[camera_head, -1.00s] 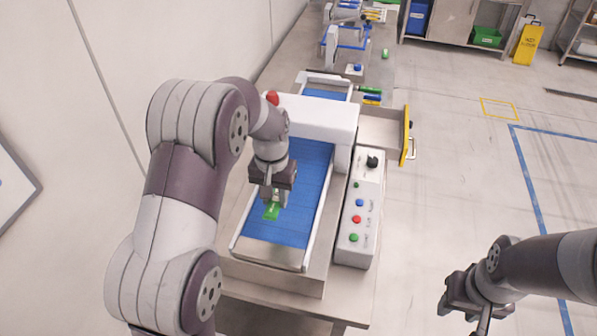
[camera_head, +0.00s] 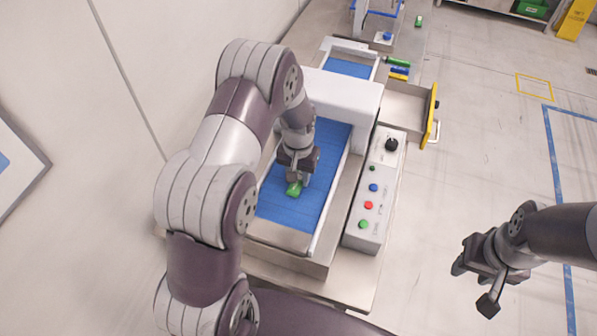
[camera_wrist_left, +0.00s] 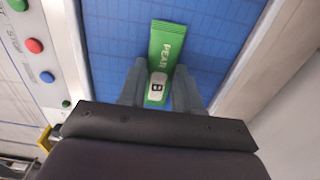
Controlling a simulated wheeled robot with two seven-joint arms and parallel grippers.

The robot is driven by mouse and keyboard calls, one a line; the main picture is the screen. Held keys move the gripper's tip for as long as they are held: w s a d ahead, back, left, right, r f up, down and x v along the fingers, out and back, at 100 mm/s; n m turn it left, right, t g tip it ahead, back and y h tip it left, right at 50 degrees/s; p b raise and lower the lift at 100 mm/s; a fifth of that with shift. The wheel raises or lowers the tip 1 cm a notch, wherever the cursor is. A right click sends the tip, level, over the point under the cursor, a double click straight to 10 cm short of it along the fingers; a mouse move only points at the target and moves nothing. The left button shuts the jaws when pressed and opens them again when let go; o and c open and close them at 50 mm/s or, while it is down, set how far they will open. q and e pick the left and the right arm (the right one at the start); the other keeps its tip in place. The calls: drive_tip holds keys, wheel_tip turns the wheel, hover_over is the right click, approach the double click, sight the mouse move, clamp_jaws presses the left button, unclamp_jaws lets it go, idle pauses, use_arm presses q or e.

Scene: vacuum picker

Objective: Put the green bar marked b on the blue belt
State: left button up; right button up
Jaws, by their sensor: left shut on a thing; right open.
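The green bar marked b (camera_head: 294,188) is at the near part of the blue belt (camera_head: 325,165). My left gripper (camera_head: 298,178) is over the belt, its fingers shut on the bar. In the left wrist view the bar (camera_wrist_left: 166,48) lies between the two fingers (camera_wrist_left: 158,90), with the letters "PEAR" and a white "B" tag showing. The belt (camera_wrist_left: 215,35) is right behind it; I cannot tell whether the bar touches it. My right gripper (camera_head: 474,287) is open and empty, off to the right above the floor.
A white housing (camera_head: 345,97) bridges the belt. A control box with coloured buttons (camera_head: 375,190) stands right of it. An open drawer (camera_head: 408,108) juts out on the right, with several bars (camera_head: 398,68) beyond it. The floor at right is mostly clear.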

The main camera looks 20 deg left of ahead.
use_arm(q)
drive_tip(key=shift+s+f, duration=0.1)
drive_tip(key=shift+s, duration=0.2)
drive_tip(key=o, duration=1)
drive_tip(key=shift+w, duration=0.2)
use_arm(e)
drive_tip(key=shift+s+f, duration=0.1)
drive_tip(key=shift+f, duration=0.05)
